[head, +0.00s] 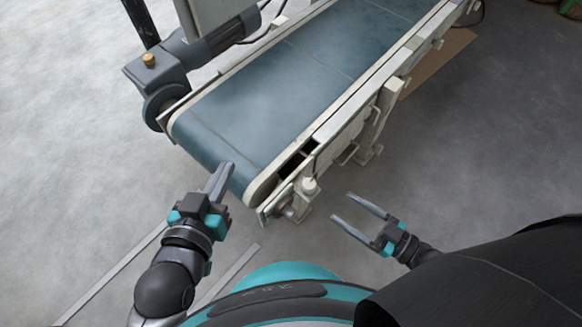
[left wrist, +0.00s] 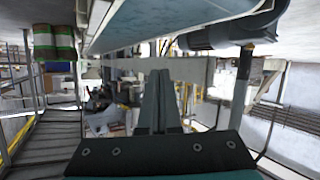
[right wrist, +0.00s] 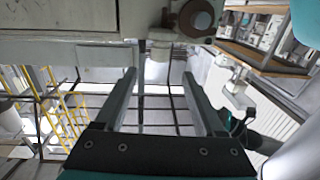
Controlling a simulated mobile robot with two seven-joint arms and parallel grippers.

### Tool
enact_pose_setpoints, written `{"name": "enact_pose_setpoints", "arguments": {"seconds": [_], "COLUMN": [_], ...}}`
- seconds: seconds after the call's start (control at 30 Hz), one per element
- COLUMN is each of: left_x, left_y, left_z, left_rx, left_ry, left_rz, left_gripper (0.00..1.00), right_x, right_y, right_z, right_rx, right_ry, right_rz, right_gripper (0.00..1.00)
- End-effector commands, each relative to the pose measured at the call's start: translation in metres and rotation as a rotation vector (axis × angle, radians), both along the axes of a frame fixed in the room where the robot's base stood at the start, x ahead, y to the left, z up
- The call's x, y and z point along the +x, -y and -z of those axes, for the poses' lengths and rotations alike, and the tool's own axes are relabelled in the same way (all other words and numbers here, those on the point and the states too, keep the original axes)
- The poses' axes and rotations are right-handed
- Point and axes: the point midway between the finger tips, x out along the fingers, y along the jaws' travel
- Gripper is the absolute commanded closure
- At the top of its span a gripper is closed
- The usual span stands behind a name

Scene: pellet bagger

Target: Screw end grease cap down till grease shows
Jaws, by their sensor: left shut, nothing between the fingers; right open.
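A small pale cap (head: 310,185) stands on the bearing at the near right end of the conveyor, beside the end roller. I cannot tell whether grease shows at it. A brass-coloured fitting (head: 148,60) sits on the drive unit at the far left. My left gripper (head: 228,168) is shut and empty, in front of the belt's left end; its closed fingers also show in the left wrist view (left wrist: 158,75). My right gripper (head: 342,207) is open and empty, right of and apart from the cap. In the right wrist view its spread fingers (right wrist: 160,75) point towards the conveyor frame.
The conveyor's blue belt (head: 300,80) runs from the near end to the back right. A grey drive motor (head: 195,45) juts out on its left. A round bearing end (right wrist: 197,18) shows close by in the right wrist view. The floor right of the conveyor is mostly clear.

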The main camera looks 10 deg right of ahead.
Motion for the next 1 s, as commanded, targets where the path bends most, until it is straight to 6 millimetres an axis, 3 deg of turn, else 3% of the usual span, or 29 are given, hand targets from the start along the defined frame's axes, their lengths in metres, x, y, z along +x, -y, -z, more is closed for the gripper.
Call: {"name": "enact_pose_setpoints", "arguments": {"seconds": [0.23, 0.6, 1.0], "left_x": [-0.007, -0.011, -0.016], "left_y": [0.007, 0.018, 0.021], "left_z": [0.006, -0.007, -0.016], "left_rx": [-0.03, -0.129, -0.183], "left_ry": [0.01, 0.173, 0.258], "left_rz": [0.001, -0.002, -0.008], "left_gripper": [1.0, 1.0, 1.0], "right_x": [0.035, 0.089, 0.107], "right_y": [-0.033, -0.083, -0.1], "right_z": [-0.001, 0.0, 0.0], "right_rx": [0.005, 0.002, 0.001], "right_ry": [0.007, 0.005, 0.002], "right_rz": [0.0, 0.001, 0.002], "right_gripper": [0.29, 0.29, 0.29]}}
